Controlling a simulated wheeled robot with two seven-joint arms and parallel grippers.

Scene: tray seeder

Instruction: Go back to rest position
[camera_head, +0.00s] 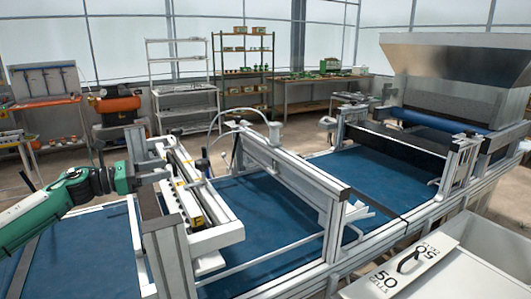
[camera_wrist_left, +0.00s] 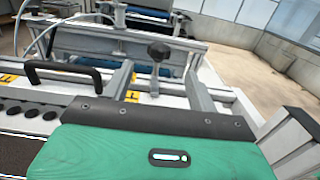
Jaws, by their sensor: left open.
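My left arm comes in from the left in the head view, green and dark grey. Its gripper (camera_head: 155,172) is over the near end of the tray seeder's frame, beside the white seeding unit (camera_head: 215,236). In the left wrist view two grey fingers (camera_wrist_left: 158,90) stand apart, open and with nothing held. A black knob on a post (camera_wrist_left: 159,52) shows between and beyond the fingers; I cannot tell whether they touch it. My right gripper is in neither view.
The blue conveyor belt (camera_head: 262,205) runs under metal crossbars to a large grey hopper (camera_head: 455,72). A white bin with a marked lid (camera_head: 405,266) stands at the lower right. A black handle (camera_wrist_left: 62,72) is left of my fingers. Shelves (camera_head: 243,75) stand at the back.

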